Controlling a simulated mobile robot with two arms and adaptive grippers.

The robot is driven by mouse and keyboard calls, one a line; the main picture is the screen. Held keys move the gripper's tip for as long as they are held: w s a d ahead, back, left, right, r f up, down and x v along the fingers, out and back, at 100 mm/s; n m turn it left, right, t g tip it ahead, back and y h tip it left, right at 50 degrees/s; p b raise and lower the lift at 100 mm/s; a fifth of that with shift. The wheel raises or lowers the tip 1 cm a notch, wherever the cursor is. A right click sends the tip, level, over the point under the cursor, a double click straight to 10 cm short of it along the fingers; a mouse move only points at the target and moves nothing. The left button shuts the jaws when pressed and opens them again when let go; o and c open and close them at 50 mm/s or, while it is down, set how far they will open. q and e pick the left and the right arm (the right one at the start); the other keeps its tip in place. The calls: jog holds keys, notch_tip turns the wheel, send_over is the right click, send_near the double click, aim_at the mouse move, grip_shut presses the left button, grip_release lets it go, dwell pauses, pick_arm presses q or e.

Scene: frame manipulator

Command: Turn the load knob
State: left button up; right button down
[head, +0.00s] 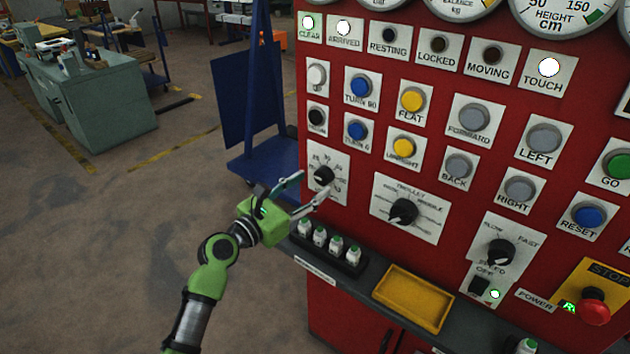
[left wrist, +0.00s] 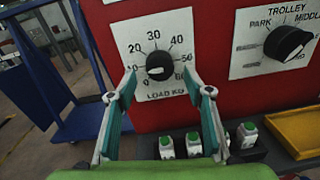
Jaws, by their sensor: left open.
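The load knob (left wrist: 159,66) is a black dial on a white plate marked with tens and "LOAD KG", on the red panel. In the head view the load knob (head: 323,176) sits at the panel's lower left. My left gripper (head: 311,193) is open in front of the load plate, just below and left of the knob in the head view. In the left wrist view the fingers of my left gripper (left wrist: 167,82) stand on either side of the knob, apart from it, with nothing between them. My right gripper is not in view.
The trolley knob (head: 403,211) is right of the load knob. A shelf below holds several small white-and-green items (head: 320,236) and a yellow tray (head: 413,298). A red stop button (head: 593,305) is at lower right. A blue cart (head: 262,165) stands left of the panel.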

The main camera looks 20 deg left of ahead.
aim_at(323, 176)
pick_arm(q)
jog(key=shift+x, duration=1.3)
jog(key=c, duration=1.1)
